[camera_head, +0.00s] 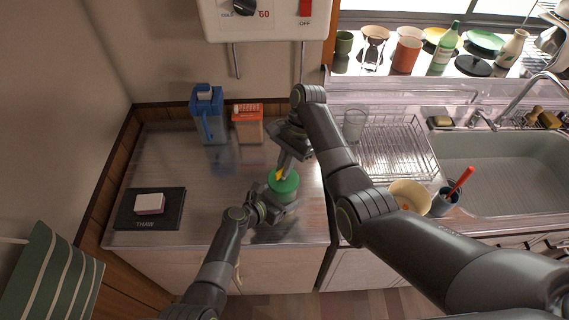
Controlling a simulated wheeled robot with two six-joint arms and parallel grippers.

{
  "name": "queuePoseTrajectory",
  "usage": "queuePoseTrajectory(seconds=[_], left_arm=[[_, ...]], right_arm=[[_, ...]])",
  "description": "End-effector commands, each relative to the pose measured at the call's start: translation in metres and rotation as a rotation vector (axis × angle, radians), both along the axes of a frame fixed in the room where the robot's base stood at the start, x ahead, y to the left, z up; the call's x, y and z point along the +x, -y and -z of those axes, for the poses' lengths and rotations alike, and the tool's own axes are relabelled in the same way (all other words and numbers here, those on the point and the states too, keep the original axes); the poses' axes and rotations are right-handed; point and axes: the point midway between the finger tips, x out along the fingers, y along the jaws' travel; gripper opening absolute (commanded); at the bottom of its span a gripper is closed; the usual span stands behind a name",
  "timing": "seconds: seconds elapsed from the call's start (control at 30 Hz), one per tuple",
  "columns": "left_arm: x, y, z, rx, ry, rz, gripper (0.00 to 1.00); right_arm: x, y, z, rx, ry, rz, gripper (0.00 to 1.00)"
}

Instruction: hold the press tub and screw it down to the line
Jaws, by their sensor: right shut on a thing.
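The press tub (287,186) stands on the steel counter, with a round green top showing. A small yellow part (278,175) shows at its top, beside my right gripper's fingertips. My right gripper (283,170) reaches down from above and is shut on the top of the press tub. Its fingers hide most of what they grip. My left gripper (272,205) is low at the near side of the tub. Whether its fingers touch or close on the tub cannot be told. The tub's lower body and any line on it are hidden.
A blue jug (207,115) and an orange-and-white carton (247,126) stand at the back. A black mat (139,214) with a pinkish-white block (149,204) lies left. A glass (353,125), wire rack (399,152) and cream bowl (410,195) are right. Counter between mat and tub is clear.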

Motion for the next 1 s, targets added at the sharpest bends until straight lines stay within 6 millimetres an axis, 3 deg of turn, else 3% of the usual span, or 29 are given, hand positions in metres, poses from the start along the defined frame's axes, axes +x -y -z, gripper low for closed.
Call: queuePoseTrajectory(seconds=[0.3,0.83,0.87,1.0], left_arm=[[0.0001,0.0008,-0.0009,-0.001,0.002,0.003,0.3],[-0.0001,0.0009,-0.0009,-0.001,0.002,0.003,0.3],[-0.0001,0.0009,-0.0009,-0.001,0.002,0.003,0.3],[0.0,0.0009,-0.0009,-0.001,0.002,0.003,0.3]], right_arm=[[0.0005,0.0015,0.0003,-0.003,0.005,0.124,0.0],[0.0008,0.0018,0.0,-0.002,0.005,0.148,0.0],[0.0008,0.0018,0.0,-0.002,0.005,0.148,0.11],[0.0005,0.0014,-0.0001,-0.002,0.004,0.147,0.29]])
